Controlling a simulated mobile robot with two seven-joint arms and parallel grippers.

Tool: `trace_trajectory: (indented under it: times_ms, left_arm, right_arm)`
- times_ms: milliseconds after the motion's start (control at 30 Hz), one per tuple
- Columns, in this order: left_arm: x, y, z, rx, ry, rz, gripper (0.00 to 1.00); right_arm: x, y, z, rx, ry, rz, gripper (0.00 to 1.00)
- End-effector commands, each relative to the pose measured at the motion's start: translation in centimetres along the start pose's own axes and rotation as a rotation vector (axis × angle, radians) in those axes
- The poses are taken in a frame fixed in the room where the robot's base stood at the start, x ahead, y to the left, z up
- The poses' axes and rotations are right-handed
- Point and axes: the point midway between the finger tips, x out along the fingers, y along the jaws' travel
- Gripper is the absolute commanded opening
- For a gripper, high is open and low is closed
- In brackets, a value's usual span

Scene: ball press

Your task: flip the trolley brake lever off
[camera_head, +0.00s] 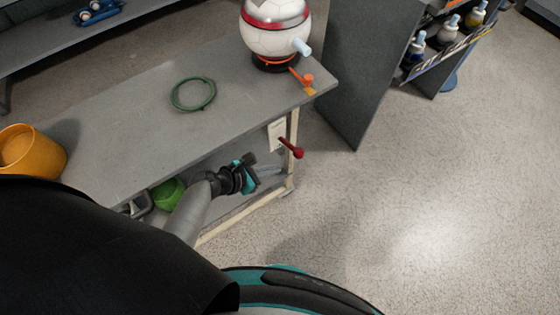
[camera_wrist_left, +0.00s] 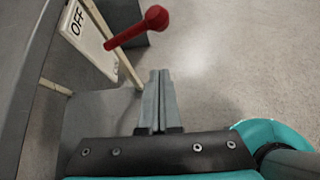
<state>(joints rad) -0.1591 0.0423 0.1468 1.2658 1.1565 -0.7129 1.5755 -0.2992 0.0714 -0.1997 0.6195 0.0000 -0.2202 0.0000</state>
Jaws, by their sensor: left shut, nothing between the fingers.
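The red brake lever (camera_head: 291,148) sticks out from a pale plate (camera_head: 277,136) on the end leg of the grey trolley (camera_head: 140,140). In the left wrist view the lever (camera_wrist_left: 135,30) has a round red knob and points right and up, and the plate (camera_wrist_left: 82,30) reads OFF near its upper end; its lower marking is too small to read. My left gripper (camera_head: 279,170) is shut and empty, just below the lever and apart from it. In the left wrist view its fingertips (camera_wrist_left: 159,75) lie together below the knob. My right gripper is not in view.
On the trolley top are a white ball-shaped device (camera_head: 276,30) with an orange lever (camera_head: 303,79), a green ring (camera_head: 194,94) and a yellow pot (camera_head: 32,152). A green bowl (camera_head: 168,192) is on the lower shelf. The floor (camera_head: 420,200) to the right is clear.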

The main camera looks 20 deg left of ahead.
Motion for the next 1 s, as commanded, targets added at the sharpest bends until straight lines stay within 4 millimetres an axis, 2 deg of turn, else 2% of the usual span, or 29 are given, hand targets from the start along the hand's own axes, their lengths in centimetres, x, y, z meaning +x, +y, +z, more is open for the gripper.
trace_trajectory:
  times_ms: [33,100,300,900,1000]
  left_arm:
    - [-1.4,0.0,0.2,0.000,0.003,0.001,0.00]
    - [-2.5,0.0,0.1,0.001,0.003,0.001,0.00]
    - [-4.2,-0.1,0.0,0.000,0.001,0.000,0.00]
    - [-4.3,-0.1,-0.1,0.000,0.001,0.000,0.00]
    - [-4.2,-0.3,-0.6,0.021,0.014,-0.002,0.00]
  right_arm:
    - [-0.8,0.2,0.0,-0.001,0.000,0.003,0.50]
    - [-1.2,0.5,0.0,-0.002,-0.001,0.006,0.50]
    - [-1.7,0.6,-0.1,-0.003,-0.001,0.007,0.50]
    - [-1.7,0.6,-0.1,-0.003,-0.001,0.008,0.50]
    - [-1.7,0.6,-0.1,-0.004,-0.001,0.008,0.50]
